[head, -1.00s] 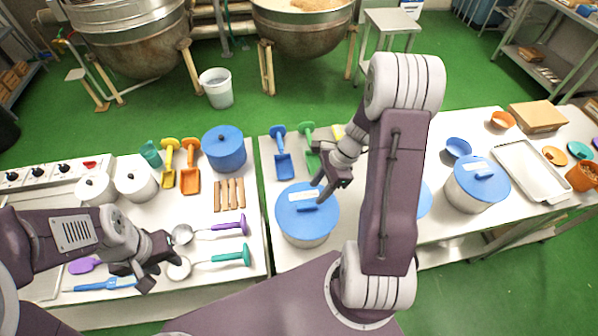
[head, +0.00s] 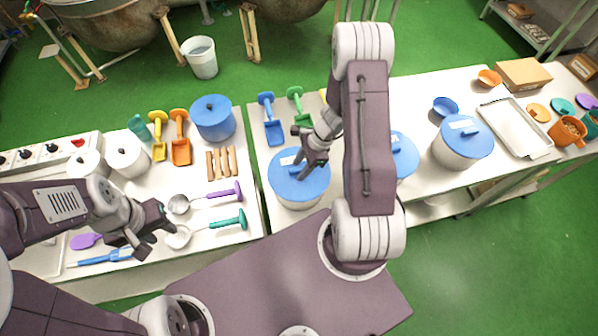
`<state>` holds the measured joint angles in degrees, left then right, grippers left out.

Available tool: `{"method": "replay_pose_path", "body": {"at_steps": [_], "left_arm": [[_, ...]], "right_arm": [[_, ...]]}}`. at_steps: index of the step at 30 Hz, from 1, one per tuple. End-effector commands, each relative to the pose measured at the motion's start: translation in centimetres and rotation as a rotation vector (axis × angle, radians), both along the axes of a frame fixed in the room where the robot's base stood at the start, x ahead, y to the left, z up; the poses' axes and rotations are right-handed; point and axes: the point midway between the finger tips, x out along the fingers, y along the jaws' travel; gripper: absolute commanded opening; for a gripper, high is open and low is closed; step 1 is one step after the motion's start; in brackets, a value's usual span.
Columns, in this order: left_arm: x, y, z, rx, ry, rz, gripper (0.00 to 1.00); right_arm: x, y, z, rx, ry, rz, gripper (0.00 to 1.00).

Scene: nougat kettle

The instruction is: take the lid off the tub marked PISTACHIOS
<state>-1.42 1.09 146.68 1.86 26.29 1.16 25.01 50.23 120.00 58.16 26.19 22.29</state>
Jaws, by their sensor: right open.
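Three steel tubs with blue lids and white labels stand on the right-hand table: one under my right gripper (head: 299,154), with its lid (head: 312,184) on; one partly hidden behind my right arm, with its lid (head: 405,158) showing; and one further right (head: 456,154), also lidded. The label writing is too small to read, so I cannot tell which is PISTACHIOS. My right gripper is open over the first lid, its fingers near the lid's handle; contact is unclear. My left gripper (head: 157,232) looks open and empty above the left table, beside the ladles.
A white tray (head: 515,128), blue bowl (head: 445,106) and cardboard box (head: 523,73) are at far right.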

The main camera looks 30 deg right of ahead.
Motion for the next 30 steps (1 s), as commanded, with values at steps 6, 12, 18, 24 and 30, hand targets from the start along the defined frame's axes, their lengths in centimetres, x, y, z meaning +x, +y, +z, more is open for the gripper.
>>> {"method": "replay_pose_path", "body": {"at_steps": [6, 12, 18, 24, 30], "left_arm": [[0.0, 0.0, 0.0, 0.0, 0.0, 0.0, 0.36], [0.0, 0.0, 0.0, 0.0, 0.0, 0.0, 0.36], [0.0, 0.0, 0.0, 0.0, 0.0, 0.0, 0.36], [0.0, 0.0, 0.0, 0.0, 0.0, 0.0, 0.36], [0.0, 0.0, 0.1, 0.0, 0.0, 0.0, 0.36]], "right_arm": [[0.0, 0.0, 0.0, 0.0, -0.001, 0.001, 0.27], [0.0, 0.0, 0.1, 0.0, -0.001, 0.001, 0.0], [0.0, 0.0, 0.1, 0.0, -0.001, 0.001, 0.0], [0.2, -0.1, 1.7, -0.001, -0.006, 0.001, 0.0], [1.3, 0.3, 4.9, -0.003, -0.007, 0.005, 0.0]]}}
